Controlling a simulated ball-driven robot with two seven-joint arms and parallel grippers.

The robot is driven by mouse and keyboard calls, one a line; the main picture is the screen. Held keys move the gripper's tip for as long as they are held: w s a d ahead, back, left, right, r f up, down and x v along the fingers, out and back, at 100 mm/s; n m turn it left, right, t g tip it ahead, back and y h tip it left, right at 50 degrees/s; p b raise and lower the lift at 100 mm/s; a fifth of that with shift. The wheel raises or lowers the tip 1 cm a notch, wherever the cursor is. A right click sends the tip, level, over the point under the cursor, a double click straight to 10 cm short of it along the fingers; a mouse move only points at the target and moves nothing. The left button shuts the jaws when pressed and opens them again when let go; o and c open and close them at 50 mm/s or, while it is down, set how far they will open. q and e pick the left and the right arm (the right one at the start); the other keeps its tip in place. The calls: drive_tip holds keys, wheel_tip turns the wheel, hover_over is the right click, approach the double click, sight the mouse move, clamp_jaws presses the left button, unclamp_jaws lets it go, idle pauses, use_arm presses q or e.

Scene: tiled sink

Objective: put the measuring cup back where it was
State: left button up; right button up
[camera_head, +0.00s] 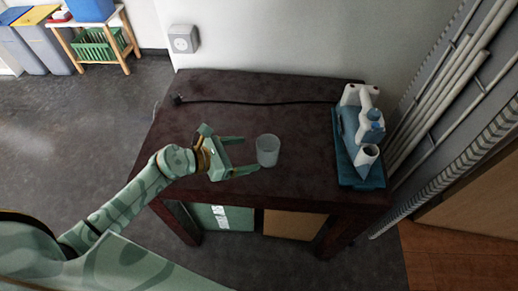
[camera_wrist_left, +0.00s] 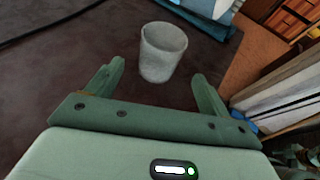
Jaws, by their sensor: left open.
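The measuring cup (camera_head: 268,150) is a pale, translucent cup standing upright on the dark brown table (camera_head: 290,125), near the middle towards the front edge. My left gripper (camera_head: 240,154) is open just left of the cup, its fingers pointing at it. In the left wrist view the cup (camera_wrist_left: 163,51) stands ahead of and between the two open fingertips (camera_wrist_left: 158,75), with nothing held. My right gripper is not in view.
A blue tray (camera_head: 350,170) with white bottles and a roll-like white item stands at the table's right end. A black cable (camera_head: 260,103) lies along the back. The table's middle is otherwise clear. Pale pipes (camera_head: 450,80) run along the right wall.

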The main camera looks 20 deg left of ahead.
use_arm(q)
drive_tip(key=shift+v, duration=1.6)
